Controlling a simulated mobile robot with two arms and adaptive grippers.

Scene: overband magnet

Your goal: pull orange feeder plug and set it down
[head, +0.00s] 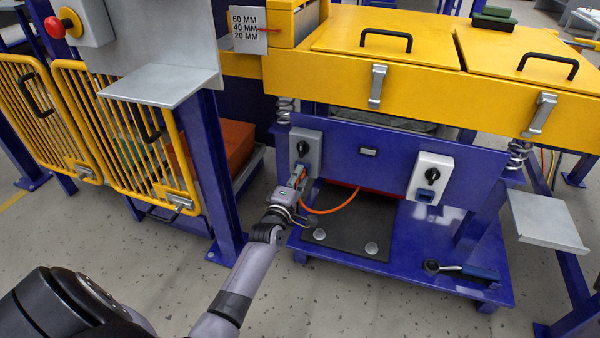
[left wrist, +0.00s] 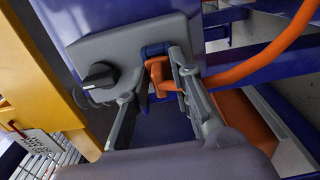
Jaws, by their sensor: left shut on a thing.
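My left gripper (head: 302,176) is at the grey switch box (head: 306,152) on the blue front panel in the head view. In the left wrist view its two grey fingers (left wrist: 158,92) are closed on the orange plug (left wrist: 159,72). The plug's upper end meets the blue socket (left wrist: 153,49) under the grey box, with no clear gap visible. An orange cable (left wrist: 270,55) curves away from the plug to the right; it also shows in the head view (head: 332,210). The plug is mostly hidden by the gripper in the head view. My right gripper is out of view.
A dark mat (head: 345,236) with round metal discs lies on the blue base plate below. A blue-handled ratchet tool (head: 462,269) lies to its right. A second switch box (head: 430,178) is on the panel. Yellow gates (head: 130,130) and a grey shelf (head: 548,220) flank the machine.

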